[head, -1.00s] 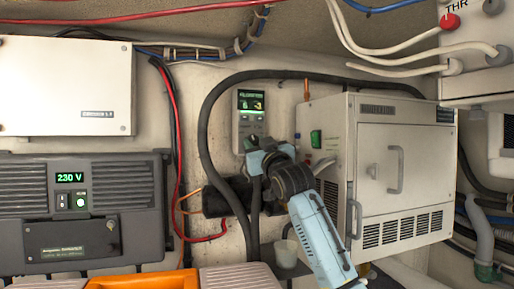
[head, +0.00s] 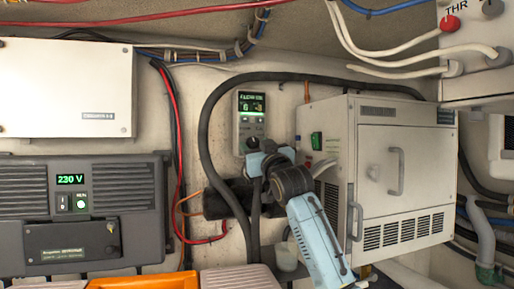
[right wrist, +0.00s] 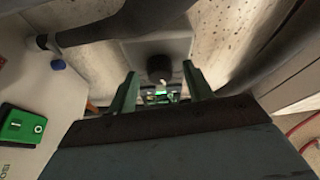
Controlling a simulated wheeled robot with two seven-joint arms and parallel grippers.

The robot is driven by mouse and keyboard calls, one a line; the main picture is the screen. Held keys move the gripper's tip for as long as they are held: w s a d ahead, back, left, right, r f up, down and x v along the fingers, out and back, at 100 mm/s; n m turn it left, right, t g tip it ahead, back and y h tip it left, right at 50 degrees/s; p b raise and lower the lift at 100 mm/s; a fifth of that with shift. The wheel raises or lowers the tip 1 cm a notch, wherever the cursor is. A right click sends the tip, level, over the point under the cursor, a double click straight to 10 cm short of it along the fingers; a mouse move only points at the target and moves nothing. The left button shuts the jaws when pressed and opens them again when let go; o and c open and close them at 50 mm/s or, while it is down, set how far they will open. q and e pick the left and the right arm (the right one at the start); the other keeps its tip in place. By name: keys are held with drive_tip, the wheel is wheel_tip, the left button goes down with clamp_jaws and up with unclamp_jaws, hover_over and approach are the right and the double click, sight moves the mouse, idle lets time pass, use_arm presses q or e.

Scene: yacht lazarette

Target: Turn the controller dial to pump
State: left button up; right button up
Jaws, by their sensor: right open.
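The controller is a light grey wall box (head: 251,116) with a lit green display at its top, left of the white cabinet in the head view. In the right wrist view a round black dial (right wrist: 160,68) stands out from its grey face. My right gripper (right wrist: 159,74) is open, with its two green-tinted fingers on either side of the dial in the picture. I cannot tell whether they touch it. In the head view the right gripper (head: 257,154) covers the controller's lower part, so the dial is hidden there. The dial's setting is not readable. My left gripper is not in view.
A white cabinet (head: 400,172) with handles stands right of the controller. A thick black hose (head: 204,130) loops around the controller. A black cylinder (head: 225,197) is below it. A dark inverter unit (head: 85,212) reading 230 V is at left. A small cup (head: 285,256) sits under my arm.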

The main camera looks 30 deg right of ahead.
drive_tip(key=b+v, duration=0.3)
drive_tip(key=v, duration=1)
drive_tip(key=shift+s+f, duration=0.1)
drive_tip(key=shift+s, duration=0.05)
